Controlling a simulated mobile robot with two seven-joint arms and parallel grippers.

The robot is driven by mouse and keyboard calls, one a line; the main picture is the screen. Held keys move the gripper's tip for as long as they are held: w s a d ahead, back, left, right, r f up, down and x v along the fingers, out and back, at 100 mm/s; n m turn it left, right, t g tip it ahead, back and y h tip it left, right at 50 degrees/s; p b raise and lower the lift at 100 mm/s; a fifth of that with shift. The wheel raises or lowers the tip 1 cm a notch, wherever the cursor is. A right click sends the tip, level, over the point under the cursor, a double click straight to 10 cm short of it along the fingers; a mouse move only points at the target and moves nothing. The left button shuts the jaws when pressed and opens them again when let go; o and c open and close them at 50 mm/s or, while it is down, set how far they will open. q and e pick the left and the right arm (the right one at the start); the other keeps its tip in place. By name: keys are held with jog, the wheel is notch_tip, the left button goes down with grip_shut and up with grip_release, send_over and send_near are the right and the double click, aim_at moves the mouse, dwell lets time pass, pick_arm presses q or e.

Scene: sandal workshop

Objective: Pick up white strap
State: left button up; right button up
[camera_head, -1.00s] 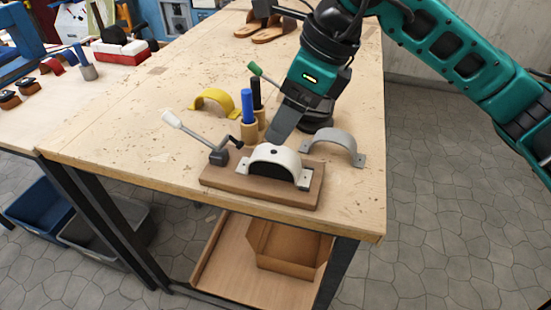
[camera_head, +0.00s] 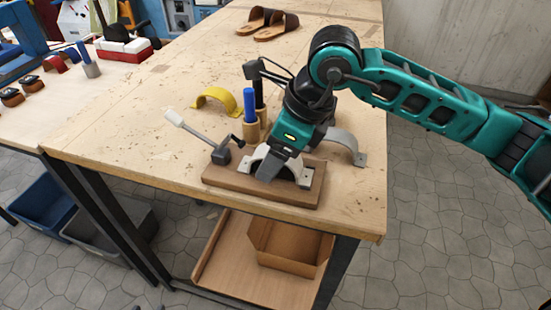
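The white strap (camera_head: 302,175) is an arched band on a brown wooden block (camera_head: 230,181) near the table's front edge. My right gripper (camera_head: 268,168) is over the strap, pointing down, and hides its middle; only the strap's ends and part of its arch show. A grey finger covers the strap's front, but I cannot see whether the fingers are shut on it. My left gripper is out of view.
A toggle clamp with a white handle (camera_head: 190,128) stands at the block's left. A grey strap (camera_head: 345,142) is close behind on the right, a yellow strap (camera_head: 216,98) on the left. A holder with a blue tool (camera_head: 249,101) stands behind the block. Sandals (camera_head: 266,24) lie at the back.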

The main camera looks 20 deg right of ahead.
jog(key=c, duration=1)
jog(key=shift+o, duration=0.2)
jog(key=shift+r, duration=0.1)
